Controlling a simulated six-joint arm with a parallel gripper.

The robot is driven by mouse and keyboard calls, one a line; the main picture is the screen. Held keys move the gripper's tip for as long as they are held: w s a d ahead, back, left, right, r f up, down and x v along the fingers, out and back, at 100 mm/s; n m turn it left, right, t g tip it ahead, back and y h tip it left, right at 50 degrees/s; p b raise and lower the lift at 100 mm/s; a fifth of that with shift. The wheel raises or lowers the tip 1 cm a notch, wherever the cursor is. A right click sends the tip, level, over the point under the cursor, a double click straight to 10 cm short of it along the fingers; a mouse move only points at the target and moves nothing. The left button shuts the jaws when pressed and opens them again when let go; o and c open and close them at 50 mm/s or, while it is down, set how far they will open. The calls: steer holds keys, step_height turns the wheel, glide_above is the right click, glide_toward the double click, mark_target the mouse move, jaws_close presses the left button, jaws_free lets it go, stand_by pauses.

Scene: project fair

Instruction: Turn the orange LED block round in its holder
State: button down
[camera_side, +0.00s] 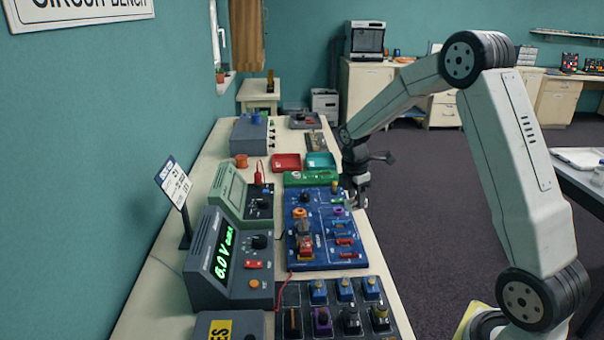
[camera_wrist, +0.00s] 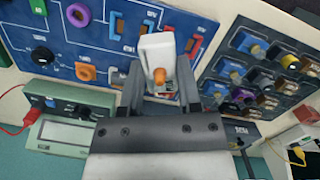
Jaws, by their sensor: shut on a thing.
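My gripper (camera_side: 357,192) hangs by the right edge of the blue circuit board (camera_side: 320,262) in the side view. In the wrist view my gripper (camera_wrist: 160,84) is shut on the orange LED block (camera_wrist: 155,45), a white block with an orange LED on the face towards the camera. The block stands between both fingers, with the blue board behind it. In the side view the block is too small and covered to make out. Its lower end is hidden by the gripper, so I cannot tell whether it touches a holder.
The board carries an orange ring (camera_side: 300,212), a purple ring (camera_side: 338,211) and several small parts. A dark tray of coloured blocks (camera_side: 337,312) lies in front. Grey meters (camera_side: 232,262) stand along the left. Red (camera_side: 286,163) and teal (camera_side: 320,160) trays lie behind.

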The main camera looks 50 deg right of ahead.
mark_target(341, 229)
steer(key=w+n, duration=0.1)
steer(key=n, duration=0.3)
steer(key=w+d+f+n+t, duration=0.1)
steer(key=w+n, duration=0.1)
steer(key=n, duration=0.3)
steer(key=w+n, duration=0.1)
steer(key=n, duration=0.3)
steer(key=shift+w+d+f+t, duration=0.25)
steer(key=shift+w+f+t, duration=0.05)
steer(key=shift+w+f, duration=0.05)
steer(key=shift+f, duration=0.2)
steer(key=shift+f, duration=3.55)
steer(key=shift+f, duration=0.7)
stand_by(0.3)
jaws_free()
steer(key=shift+r, duration=0.15)
